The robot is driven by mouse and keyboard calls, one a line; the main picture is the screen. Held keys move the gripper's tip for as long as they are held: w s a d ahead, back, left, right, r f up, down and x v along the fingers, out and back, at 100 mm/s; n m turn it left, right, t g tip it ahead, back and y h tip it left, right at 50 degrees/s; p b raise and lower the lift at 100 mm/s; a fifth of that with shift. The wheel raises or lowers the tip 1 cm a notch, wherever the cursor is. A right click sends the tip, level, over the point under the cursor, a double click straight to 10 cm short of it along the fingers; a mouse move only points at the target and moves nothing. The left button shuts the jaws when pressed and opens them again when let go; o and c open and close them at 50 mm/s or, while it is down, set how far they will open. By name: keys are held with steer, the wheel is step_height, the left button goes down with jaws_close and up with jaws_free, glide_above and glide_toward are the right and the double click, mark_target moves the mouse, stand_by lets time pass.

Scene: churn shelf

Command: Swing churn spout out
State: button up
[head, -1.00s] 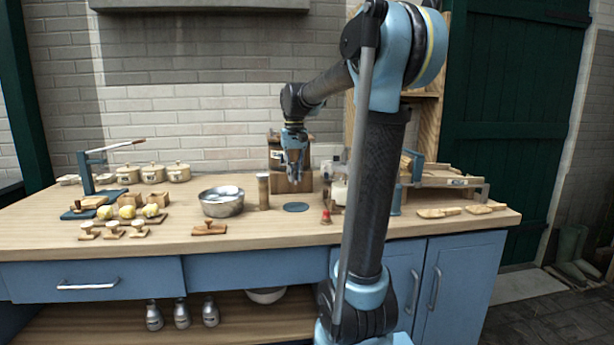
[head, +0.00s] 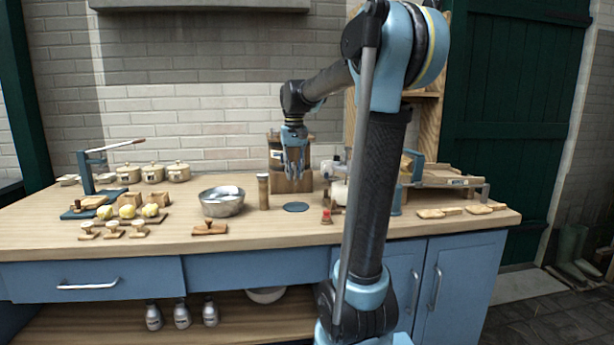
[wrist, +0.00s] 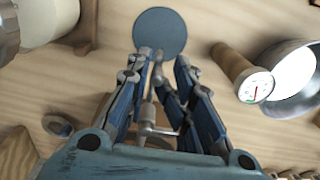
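The churn (head: 275,157) is a wooden vessel with dark bands on a wooden stand, at the back middle of the bench in the head view. My gripper (head: 293,182) hangs in front of it, pointing down, and hides part of its front. In the wrist view, my gripper (wrist: 162,52) has its fingers apart, with a gap between the tips. A small grey metal piece with a crossbar, apparently the spout (wrist: 152,122), shows between the fingers, nearer their bases. I cannot tell whether a finger touches it.
A dark round mat (head: 296,207) lies on the bench in front of the churn. A metal bowl (head: 222,203) and a wooden-bodied thermometer (head: 263,190) stand to the left. A white cylinder (wrist: 45,20) is close by on the other side.

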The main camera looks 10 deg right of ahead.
steer(key=shift+r, duration=3.1)
steer(key=shift+s, duration=0.1)
